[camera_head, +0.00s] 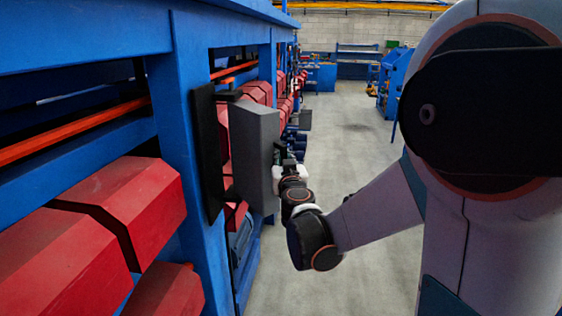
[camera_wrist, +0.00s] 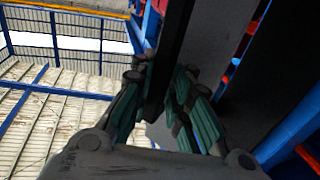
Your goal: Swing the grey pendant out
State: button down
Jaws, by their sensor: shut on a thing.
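The grey pendant (camera_head: 255,155) is a tall grey box beside a blue machine post, with a flat black plate at its left. My gripper (camera_head: 284,163) is at the pendant's right side, small and partly hidden by my wrist in the head view. In the wrist view my gripper (camera_wrist: 163,92), with teal finger pads, is shut around a dark upright bar (camera_wrist: 173,45). A broad dark surface (camera_wrist: 232,50), seemingly the pendant's, lies just right of the bar. The head view does not show the grip itself clearly.
The blue machine frame (camera_head: 185,110) runs along the left, with red angular units (camera_head: 120,205) and orange rails. Grey floor (camera_head: 350,140) is clear to the right of the pendant. Blue equipment (camera_head: 393,80) stands farther back.

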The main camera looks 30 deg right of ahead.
jog(key=shift+d, duration=0.25)
jog(key=c, duration=1.6)
grip_release()
jog(key=shift+d, duration=0.1)
jog(key=v, duration=1.2)
jog(key=shift+s, duration=0.15)
